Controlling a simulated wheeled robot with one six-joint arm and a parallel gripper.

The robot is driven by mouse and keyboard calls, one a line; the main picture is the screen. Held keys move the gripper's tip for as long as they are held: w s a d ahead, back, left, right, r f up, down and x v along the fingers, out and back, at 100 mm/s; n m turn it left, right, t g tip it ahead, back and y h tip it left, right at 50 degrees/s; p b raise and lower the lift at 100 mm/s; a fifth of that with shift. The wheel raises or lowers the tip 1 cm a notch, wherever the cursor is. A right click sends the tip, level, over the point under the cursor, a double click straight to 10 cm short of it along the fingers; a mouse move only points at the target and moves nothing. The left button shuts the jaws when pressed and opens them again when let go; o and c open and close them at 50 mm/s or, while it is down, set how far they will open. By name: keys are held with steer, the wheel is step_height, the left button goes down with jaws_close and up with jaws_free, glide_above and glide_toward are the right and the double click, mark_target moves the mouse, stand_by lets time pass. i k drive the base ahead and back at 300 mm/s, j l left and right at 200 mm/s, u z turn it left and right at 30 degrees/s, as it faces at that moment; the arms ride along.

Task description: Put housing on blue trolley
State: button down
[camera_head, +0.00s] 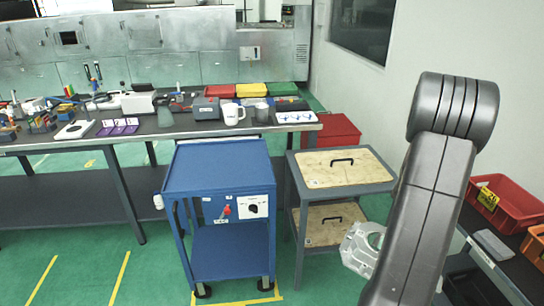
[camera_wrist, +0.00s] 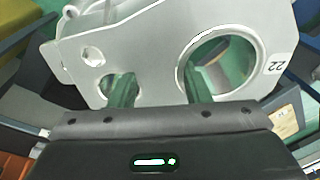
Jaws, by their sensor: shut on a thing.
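The housing (camera_wrist: 140,48) is a silvery cast plate with a large round hole, smaller holes and a label reading 22. It fills the upper part of the wrist view, and my gripper (camera_wrist: 157,92) is shut on it. In the head view the housing (camera_head: 358,243) shows at the left of my arm, partly hidden by it; the gripper itself is hidden there. The blue trolley (camera_head: 219,168) stands left of centre, with an empty top and a lower shelf. The housing is to the right of it, apart from it.
A grey trolley with wooden panels (camera_head: 342,168) stands between the blue trolley and my arm. A long workbench (camera_head: 160,128) with mugs, bins and tools runs behind. A red bin (camera_head: 512,200) sits on a rack at the right. Green floor is clear at the front left.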

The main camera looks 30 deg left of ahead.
mark_target(221, 164)
steer(key=j+u, duration=0.2)
steer(key=u, duration=1.9)
steer(key=i+u, duration=0.1)
steer(key=u, duration=0.3)
steer(key=i+u, duration=0.15)
steer(key=u, duration=0.25)
steer(key=i+u, duration=0.3)
steer(key=i, duration=0.2)
steer(key=i+l+u, duration=0.15)
steer(key=i+u, duration=0.15)
steer(key=i, duration=0.15)
steer(key=i+j+u, duration=0.2)
steer(key=i, duration=0.25)
steer(key=i+j+u, duration=0.2)
steer(key=i, duration=0.3)
steer(key=i+l+z, duration=0.1)
steer(key=i+z, duration=0.6)
steer(key=i+j+z, duration=0.1)
steer(key=i+z, duration=0.2)
steer(key=i+l+z, duration=0.1)
steer(key=i+z, duration=0.5)
steer(key=z, duration=0.2)
steer(key=i+z, duration=0.15)
steer(key=z, duration=0.85)
